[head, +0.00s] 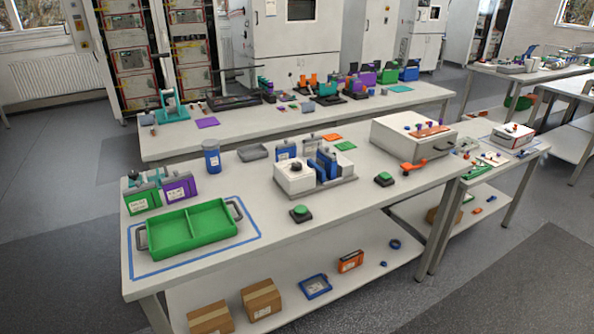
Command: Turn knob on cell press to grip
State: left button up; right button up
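The device that looks like the cell press (299,183) stands near the middle of the front white table. It has a white block on a grey base, with blue jaw-like plates (327,163) on its right side. A dark round knob (295,165) sits on top of the white block. The knob's pointer and any markings are too small to read. Neither of my grippers is in view.
A green two-compartment tray (190,228) lies at the table's left end. Green buttons on dark bases stand before (301,213) and right (384,178) of the press. The front table edge is mostly clear.

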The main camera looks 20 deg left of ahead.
aim_at(296, 166)
jog(key=i+j+u, duration=0.1)
jog(key=i, duration=0.85)
